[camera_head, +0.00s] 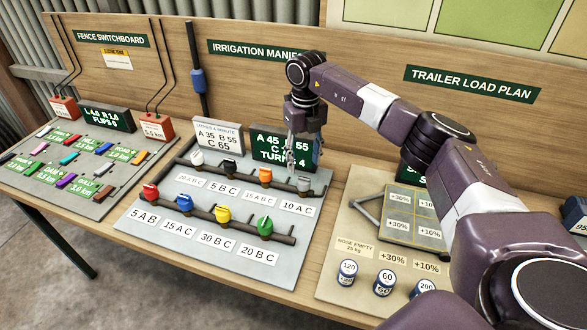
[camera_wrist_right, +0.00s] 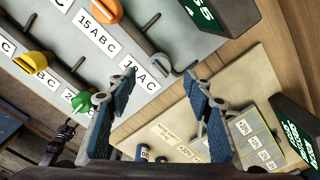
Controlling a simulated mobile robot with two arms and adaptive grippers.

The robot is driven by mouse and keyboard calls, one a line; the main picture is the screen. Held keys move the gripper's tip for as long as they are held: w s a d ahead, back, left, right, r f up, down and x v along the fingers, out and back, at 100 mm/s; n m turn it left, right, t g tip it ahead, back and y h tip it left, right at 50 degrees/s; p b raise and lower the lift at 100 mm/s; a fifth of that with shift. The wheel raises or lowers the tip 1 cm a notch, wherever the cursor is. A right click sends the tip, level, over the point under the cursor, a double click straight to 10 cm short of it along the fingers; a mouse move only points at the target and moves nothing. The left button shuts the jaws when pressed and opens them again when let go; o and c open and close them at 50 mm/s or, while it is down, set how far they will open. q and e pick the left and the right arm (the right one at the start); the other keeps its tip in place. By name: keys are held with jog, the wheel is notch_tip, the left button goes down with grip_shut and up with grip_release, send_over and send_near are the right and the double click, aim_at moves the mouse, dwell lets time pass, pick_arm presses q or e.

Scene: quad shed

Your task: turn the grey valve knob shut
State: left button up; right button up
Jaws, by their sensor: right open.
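The grey valve knob (camera_head: 304,184) sits at the right end of the upper pipe on the irrigation board, above the label "10 A C". In the right wrist view the grey knob (camera_wrist_right: 160,63) lies just beyond my fingertips, roughly between them. My right gripper (camera_head: 304,157) is open and empty, above and behind the knob in the head view. In the wrist view its two blue-padded fingers (camera_wrist_right: 160,80) are wide apart and do not appear to touch the knob. A dark jointed shape (camera_wrist_right: 59,143) at the lower left there looks like my left gripper; its fingers are unclear.
An orange knob (camera_head: 266,175) is left of the grey one; green (camera_head: 265,225) and yellow (camera_head: 222,213) knobs are on the lower pipe. A green display (camera_head: 285,147) stands close behind my right gripper. The trailer board (camera_head: 345,245) lies to the right.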

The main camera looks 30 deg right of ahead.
aim_at(304, 177)
jog(key=f, duration=0.2)
jog(key=f+p, duration=0.1)
jog(key=f, duration=0.1)
jog(key=f+p, duration=0.1)
jog(key=f, duration=0.1)
jog(key=shift+s+f, duration=0.1)
jog(key=shift+s, duration=0.25)
jog(key=shift+w+f, duration=0.1)
jog(key=shift+f, duration=0.5)
jog(key=shift+w, duration=0.1)
jog(key=c, duration=1.2)
pick_arm(q)
jog(key=shift+s+r, duration=1.05)
pick_arm(e)
jog(key=shift+o, duration=0.2)
